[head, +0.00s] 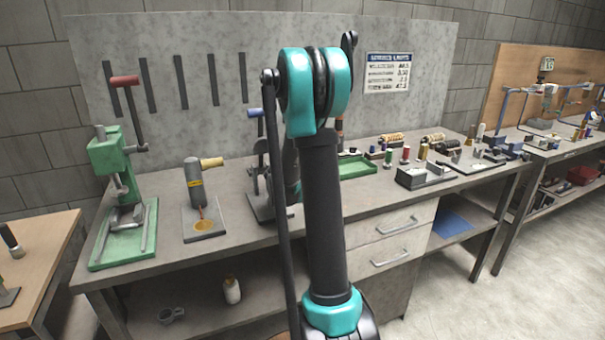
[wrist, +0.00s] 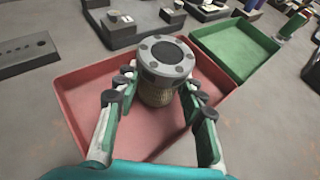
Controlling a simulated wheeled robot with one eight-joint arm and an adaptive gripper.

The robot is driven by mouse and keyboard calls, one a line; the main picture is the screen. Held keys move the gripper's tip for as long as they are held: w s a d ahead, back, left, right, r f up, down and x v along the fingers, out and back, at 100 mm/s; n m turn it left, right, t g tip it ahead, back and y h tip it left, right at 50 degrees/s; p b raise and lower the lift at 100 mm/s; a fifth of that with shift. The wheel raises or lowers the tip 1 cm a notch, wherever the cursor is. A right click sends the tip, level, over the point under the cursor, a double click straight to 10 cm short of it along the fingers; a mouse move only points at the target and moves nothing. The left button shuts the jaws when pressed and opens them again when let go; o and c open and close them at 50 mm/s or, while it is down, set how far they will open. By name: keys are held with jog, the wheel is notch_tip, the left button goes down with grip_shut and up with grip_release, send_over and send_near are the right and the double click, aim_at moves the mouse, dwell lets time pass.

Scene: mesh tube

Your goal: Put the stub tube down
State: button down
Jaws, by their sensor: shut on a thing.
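In the wrist view, the stub tube (wrist: 166,54) has a round grey flanged top with a dark centre and several bolt spots. A tan mesh-like body shows below the flange. My gripper (wrist: 158,86) is shut on it, one finger on each side. The tube is over a red tray (wrist: 78,102). Its lower end is hidden by its own top, so I cannot tell whether it touches the tray floor. In the head view, my arm hides the gripper, the tube and the red tray.
A green tray (wrist: 236,47) stands close to the right of the red one; it also shows in the head view (head: 358,167). Dark fixture blocks (wrist: 128,24) lie behind. A green press (head: 112,165) stands at the bench's left. The red tray's visible floor is otherwise bare.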

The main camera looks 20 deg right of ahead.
jog(key=shift+f, duration=0.1)
jog(key=c, duration=0.9)
grip_release()
jog(key=v, duration=1.2)
